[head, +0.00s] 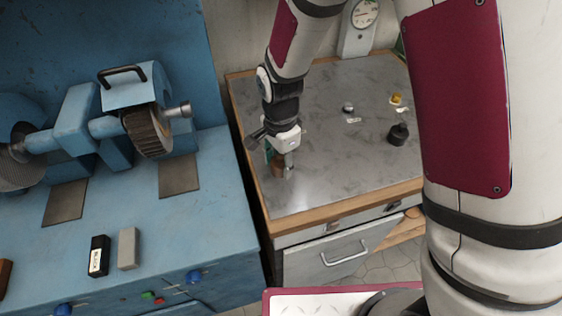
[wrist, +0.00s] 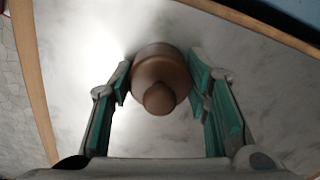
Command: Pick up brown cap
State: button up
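The brown cap (wrist: 160,78) stands on the grey worktop between the two green-padded fingers of my gripper (wrist: 161,88) in the wrist view. Its round knob points up toward the camera. A narrow strip of worktop shows on each side of it, so the fingers look apart from it. In the head view my gripper (head: 280,162) is low over the left part of the worktop. The brown cap (head: 277,169) shows there only in part, behind and between the fingers.
The grey worktop (head: 330,150) has a wooden edge. A dark weight-like object (head: 398,135), a small yellow item (head: 396,98) and a small round item (head: 348,107) stand to the right. A dial scale (head: 360,25) is at the back. A blue grinding machine (head: 110,150) stands close on the left.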

jog(key=shift+c, duration=0.8)
jog(key=shift+r, duration=0.1)
